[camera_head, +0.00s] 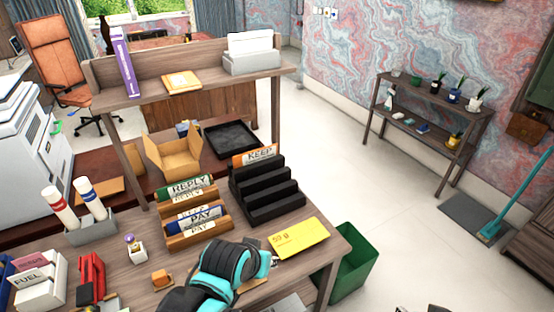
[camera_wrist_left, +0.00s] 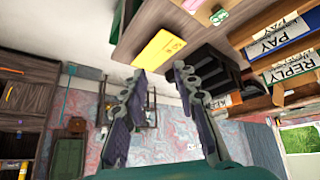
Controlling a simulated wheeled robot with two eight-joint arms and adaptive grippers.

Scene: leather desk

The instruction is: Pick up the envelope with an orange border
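An orange-edged piece marked "KEEP" (camera_head: 254,156) stands at the back of the black stepped rack (camera_head: 262,208); part of its orange edge shows in the left wrist view (camera_wrist_left: 225,101). A yellow envelope marked "50 g" (camera_head: 300,237) lies flat near the table's right edge, right of my left arm; no orange border can be made out on it. In the left wrist view the yellow envelope (camera_wrist_left: 160,48) lies beyond my left gripper (camera_wrist_left: 160,74), whose fingers are apart with nothing between them. My right gripper is not in view.
A wooden rack holds a green "REPLY" piece (camera_head: 186,188) and a blue "PAY" piece (camera_head: 200,216). A green bin (camera_head: 356,265) stands on the floor beside the table (camera_head: 130,275). A cardboard box (camera_head: 175,158) and black tray (camera_head: 231,137) sit behind the racks.

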